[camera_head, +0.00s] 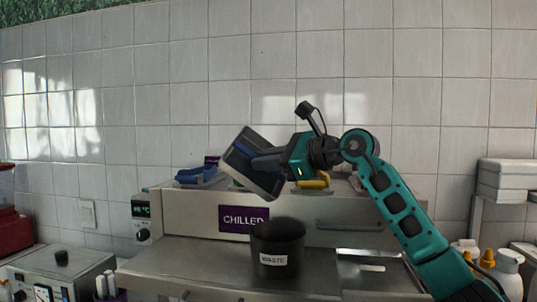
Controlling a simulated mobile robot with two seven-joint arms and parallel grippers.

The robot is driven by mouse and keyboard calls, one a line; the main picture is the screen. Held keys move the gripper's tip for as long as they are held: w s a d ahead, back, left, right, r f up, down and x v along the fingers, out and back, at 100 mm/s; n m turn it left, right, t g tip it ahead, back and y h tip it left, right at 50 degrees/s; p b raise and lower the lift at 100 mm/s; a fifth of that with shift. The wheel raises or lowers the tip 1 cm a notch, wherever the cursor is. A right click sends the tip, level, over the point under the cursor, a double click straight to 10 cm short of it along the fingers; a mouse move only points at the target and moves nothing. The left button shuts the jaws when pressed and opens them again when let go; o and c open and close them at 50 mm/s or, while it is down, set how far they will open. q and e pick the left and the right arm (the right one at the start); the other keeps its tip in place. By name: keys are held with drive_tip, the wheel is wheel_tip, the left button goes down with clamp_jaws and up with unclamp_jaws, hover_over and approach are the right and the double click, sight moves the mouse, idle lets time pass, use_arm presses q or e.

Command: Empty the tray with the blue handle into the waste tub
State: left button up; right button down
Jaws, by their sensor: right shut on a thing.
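My right gripper (268,160) reaches in from the right and is shut on a dark grey tray (262,184). The tray is held in the air, steeply tilted, above and slightly left of the black waste tub (278,240). A blue part, which looks like its handle, shows on the tray near the fingers. I cannot see whether anything is left inside the tray. The tub stands upright on the steel counter with a white "WASTE" label facing me; its contents are hidden. My left gripper is not in view.
Behind the tub is a raised chilled unit (190,215) with a purple "CHILLED" sign. On its top are another blue item (200,176) at left and a yellow item (315,182) behind my right gripper. Bottles (507,270) stand at far right. Steel counter (190,262) left of the tub is clear.

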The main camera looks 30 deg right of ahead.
sight(255, 175)
drive_tip(key=shift+w+a+f+m+g+h, duration=0.1)
drive_tip(key=shift+w+f+m+g+h, duration=0.15)
drive_tip(key=shift+g, duration=0.2)
drive_tip(key=shift+w+m+g+h, duration=0.1)
drive_tip(key=shift+w+g+h, duration=0.05)
drive_tip(key=shift+w+g, duration=0.25)
drive_tip(key=shift+w+a+f+m+g+h, duration=0.1)
drive_tip(key=shift+w+f+m+g+h, duration=0.1)
drive_tip(key=shift+w+f+g, duration=0.35)
drive_tip(key=shift+w+a+f+m+g+h, duration=0.1)
drive_tip(key=shift+f+m+g+h, duration=0.1)
drive_tip(key=shift+g, duration=0.6)
drive_tip(key=shift+w+a+f+m+g+h, duration=0.1)
drive_tip(key=shift+w+f+m+g+h, duration=0.2)
drive_tip(key=shift+f+g, duration=0.5)
drive_tip(key=shift+w+f+m+g+h, duration=0.1)
drive_tip(key=shift+w+f+g+h, duration=0.35)
drive_tip(key=shift+g, duration=0.65)
drive_tip(key=shift+r+g, duration=0.3)
drive_tip(key=shift+g, duration=0.2)
